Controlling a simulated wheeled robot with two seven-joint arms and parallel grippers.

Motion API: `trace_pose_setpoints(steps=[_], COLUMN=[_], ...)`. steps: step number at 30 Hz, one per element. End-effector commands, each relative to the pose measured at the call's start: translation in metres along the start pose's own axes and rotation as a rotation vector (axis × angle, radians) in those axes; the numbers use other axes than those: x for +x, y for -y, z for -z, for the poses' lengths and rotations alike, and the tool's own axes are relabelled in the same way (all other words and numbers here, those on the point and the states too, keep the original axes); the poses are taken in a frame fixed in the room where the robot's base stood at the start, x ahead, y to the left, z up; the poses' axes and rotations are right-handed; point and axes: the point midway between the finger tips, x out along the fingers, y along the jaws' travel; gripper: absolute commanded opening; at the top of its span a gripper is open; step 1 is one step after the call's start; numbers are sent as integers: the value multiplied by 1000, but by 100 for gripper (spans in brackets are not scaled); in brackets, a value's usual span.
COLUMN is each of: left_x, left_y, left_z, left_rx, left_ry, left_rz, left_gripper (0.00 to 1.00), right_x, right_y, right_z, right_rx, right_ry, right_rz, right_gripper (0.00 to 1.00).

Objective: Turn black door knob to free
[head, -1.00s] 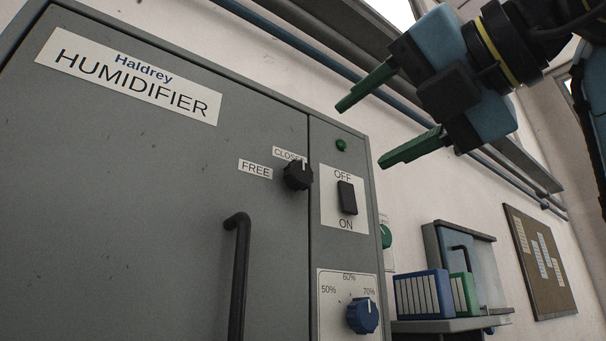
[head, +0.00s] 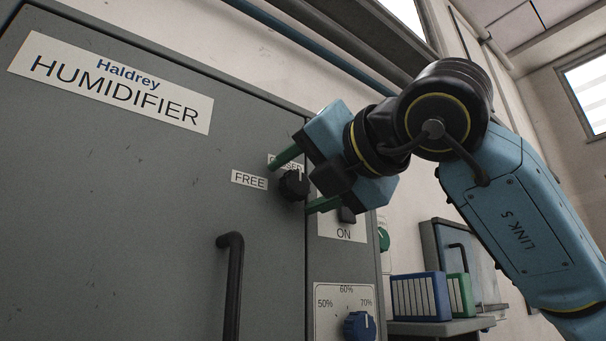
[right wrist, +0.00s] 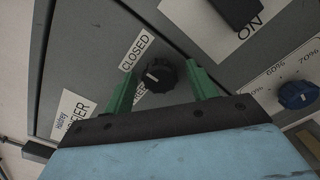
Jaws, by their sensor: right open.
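The black door knob (head: 293,186) is on the grey humidifier door, just right of the FREE label (head: 249,180) and below the CLOSED label (head: 285,163), which my gripper partly covers. Its white mark points up, towards CLOSED. In the right wrist view the knob (right wrist: 159,76) sits between the fingers, with a gap on both sides. My right gripper (head: 298,183) is open, with one green finger above the knob and the other below it. It also shows in the right wrist view (right wrist: 163,82). My left gripper is not in view.
A black door handle (head: 234,285) stands below the knob. The OFF/ON switch (head: 347,215) is partly hidden behind my right gripper. A blue humidity dial (head: 360,325) is lower right. Binders (head: 420,296) stand on a shelf at the right.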

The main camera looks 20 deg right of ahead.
Motion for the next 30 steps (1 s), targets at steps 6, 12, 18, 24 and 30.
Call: trace_pose_setpoints(steps=[6,12,18,24,30], left_x=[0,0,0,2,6], left_y=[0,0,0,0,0], left_z=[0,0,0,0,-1], left_rx=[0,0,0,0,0], left_ry=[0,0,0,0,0], left_rz=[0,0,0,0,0], left_gripper=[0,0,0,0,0], right_x=[0,0,0,0,0], right_y=[0,0,0,0,0], right_z=[0,0,0,1,2], right_rx=[0,0,-1,-24,-112], right_ry=[0,0,-1,-1,-1], right_rz=[0,0,0,0,-1], right_gripper=[57,31,13,13,13])
